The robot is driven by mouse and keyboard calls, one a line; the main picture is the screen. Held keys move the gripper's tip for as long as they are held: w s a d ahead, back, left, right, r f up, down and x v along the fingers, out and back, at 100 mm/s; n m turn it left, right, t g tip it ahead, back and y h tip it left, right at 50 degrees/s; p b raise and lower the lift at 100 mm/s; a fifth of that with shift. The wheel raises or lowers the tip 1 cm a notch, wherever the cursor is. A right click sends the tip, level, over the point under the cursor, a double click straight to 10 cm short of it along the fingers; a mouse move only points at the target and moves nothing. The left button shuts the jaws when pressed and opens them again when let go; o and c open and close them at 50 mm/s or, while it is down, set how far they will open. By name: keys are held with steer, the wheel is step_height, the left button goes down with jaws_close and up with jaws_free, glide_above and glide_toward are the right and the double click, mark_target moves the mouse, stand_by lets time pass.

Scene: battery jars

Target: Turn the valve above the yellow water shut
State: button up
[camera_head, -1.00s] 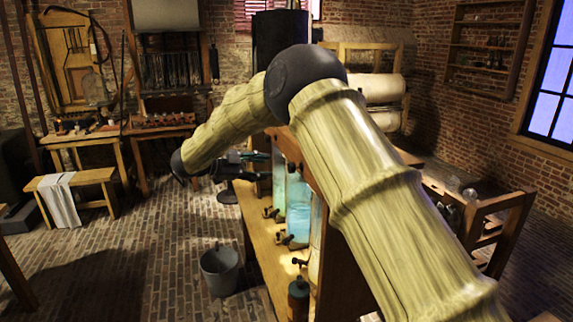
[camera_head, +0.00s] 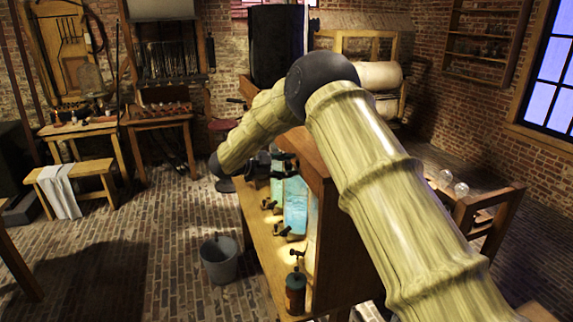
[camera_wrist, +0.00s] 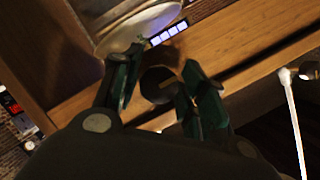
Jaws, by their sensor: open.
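In the wrist view my gripper (camera_wrist: 160,80) is open, with its two dark green fingers apart. A dark round knob-like part (camera_wrist: 157,86) shows between them; I cannot tell whether it is a valve or whether the fingers touch it. The pale bottom of a round vessel (camera_wrist: 142,26) is just beyond. In the head view, jars of blue water (camera_head: 296,205) stand in a wooden case (camera_head: 325,225), with dark valves (camera_head: 283,231) along its front. A pale yellowish strip shows at the near jar, mostly hidden by the case side.
A wooden bench ledge (camera_head: 262,255) runs below the valves, with a dark green bottle (camera_head: 295,292) at its near end. A grey bucket (camera_head: 219,262) stands on the brick floor to the left. The floor left of the bench is otherwise open.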

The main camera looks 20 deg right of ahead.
steer(key=c, duration=0.8)
steer(key=shift+o, duration=0.2)
steer(key=shift+s, duration=0.1)
